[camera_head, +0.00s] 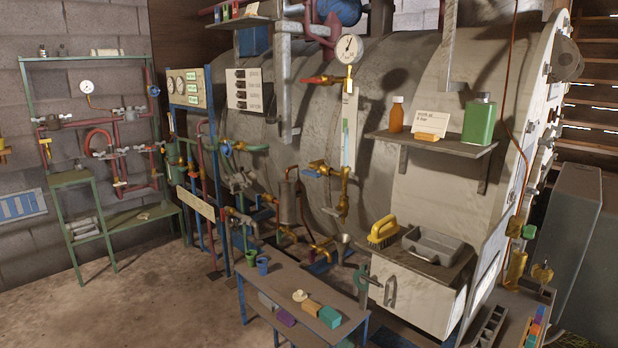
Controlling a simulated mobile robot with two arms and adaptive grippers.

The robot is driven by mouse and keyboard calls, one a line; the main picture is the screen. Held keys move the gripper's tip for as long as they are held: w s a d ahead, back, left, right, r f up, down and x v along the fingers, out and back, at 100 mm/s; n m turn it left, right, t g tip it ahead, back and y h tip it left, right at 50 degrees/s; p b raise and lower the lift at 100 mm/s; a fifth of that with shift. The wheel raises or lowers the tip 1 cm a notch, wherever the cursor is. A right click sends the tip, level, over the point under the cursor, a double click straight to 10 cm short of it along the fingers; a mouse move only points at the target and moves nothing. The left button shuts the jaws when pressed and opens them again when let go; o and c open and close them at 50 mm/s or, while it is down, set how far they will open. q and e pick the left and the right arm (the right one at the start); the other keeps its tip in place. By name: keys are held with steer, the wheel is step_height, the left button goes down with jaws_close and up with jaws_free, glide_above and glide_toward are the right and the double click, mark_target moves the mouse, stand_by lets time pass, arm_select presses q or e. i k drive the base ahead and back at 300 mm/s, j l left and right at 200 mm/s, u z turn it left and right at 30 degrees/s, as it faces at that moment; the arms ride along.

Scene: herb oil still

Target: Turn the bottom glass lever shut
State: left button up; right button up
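A tall sight glass (345,138) stands upright on the front of the big grey boiler, in the middle of the camera_head view. A brass valve fitting (325,169) sits at its lower end, with a short lever-like part pointing left. Whether this lever is open or shut is too small to tell. A brass pipe with a small drain part (341,205) hangs below it. A red-handled valve (316,80) is at the glass's upper end, under a round gauge (349,49). Neither of my grippers is in view.
A low table (285,281) with cups and coloured blocks stands in front of the boiler. A white cabinet (417,297) with a brush (383,231) and grey tray (432,246) is right of it. A shelf (430,144) juts out above. The floor at left is clear.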

mark_target(314, 173)
steer(key=i+j+z, duration=0.1)
steer(key=z, duration=0.75)
steer(key=i+j+z, duration=0.2)
steer(key=j, duration=0.15)
steer(key=i+j+z, duration=0.25)
steer(key=j, duration=0.15)
steer(key=j+z, duration=0.2)
steer(key=j, duration=0.2)
steer(key=i+j+z, duration=0.2)
steer(key=j, duration=0.25)
steer(key=j+z, duration=0.25)
steer(key=j, duration=0.2)
